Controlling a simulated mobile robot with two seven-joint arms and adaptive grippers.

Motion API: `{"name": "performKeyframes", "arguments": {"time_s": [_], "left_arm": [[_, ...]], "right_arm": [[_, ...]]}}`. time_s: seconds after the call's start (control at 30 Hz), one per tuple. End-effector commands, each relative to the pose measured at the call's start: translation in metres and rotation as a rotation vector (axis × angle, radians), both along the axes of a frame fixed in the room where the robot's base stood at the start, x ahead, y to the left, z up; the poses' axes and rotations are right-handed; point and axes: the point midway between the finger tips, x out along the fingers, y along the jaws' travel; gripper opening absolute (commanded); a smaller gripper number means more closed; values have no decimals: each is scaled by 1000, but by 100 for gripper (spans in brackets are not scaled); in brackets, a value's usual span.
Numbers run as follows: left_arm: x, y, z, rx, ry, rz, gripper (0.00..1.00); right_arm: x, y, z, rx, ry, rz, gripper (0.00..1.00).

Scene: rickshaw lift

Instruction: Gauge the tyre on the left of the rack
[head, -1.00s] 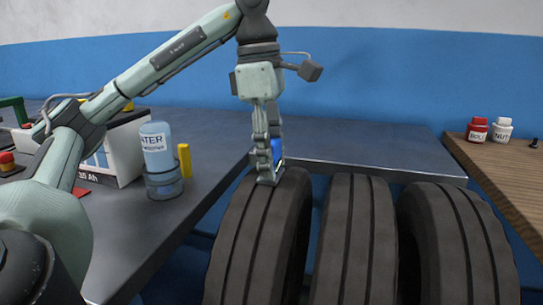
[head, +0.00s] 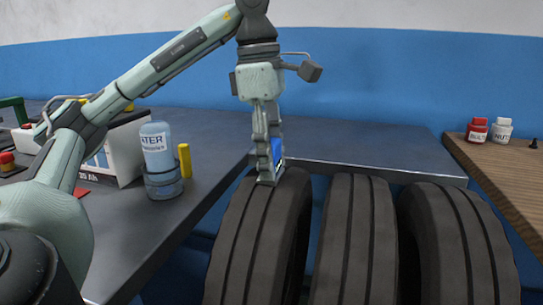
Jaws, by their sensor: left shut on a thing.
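Three black tyres stand upright side by side. The left tyre (head: 250,235) is below my left gripper (head: 268,178). The middle tyre (head: 354,240) and the right tyre (head: 458,240) are to its right. My left gripper points straight down and is shut on a small blue gauge (head: 277,150), mostly hidden behind the fingers. The fingertips are at the top of the left tyre's tread and look to be touching it, though I cannot be sure of contact. The rack under the tyres is hidden. My right gripper is not in view.
A dark bench (head: 215,135) runs along the left and back. On it stand a water bottle (head: 156,150) in a holder, a yellow cylinder (head: 185,160) and a white battery (head: 120,150). A wooden bench (head: 500,170) at right holds a red jar (head: 477,130) and a white jar (head: 502,129).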

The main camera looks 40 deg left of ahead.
Motion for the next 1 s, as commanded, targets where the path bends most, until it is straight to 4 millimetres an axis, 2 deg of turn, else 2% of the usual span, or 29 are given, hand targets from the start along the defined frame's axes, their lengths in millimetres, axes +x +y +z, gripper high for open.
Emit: {"name": "performKeyframes", "arguments": {"time_s": [0.4,1.0], "left_arm": [[-1,-1,-4,1,12,-4,19],[0,0,24,0,3,-1,19]], "right_arm": [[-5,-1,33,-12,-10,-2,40],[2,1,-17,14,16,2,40]]}}
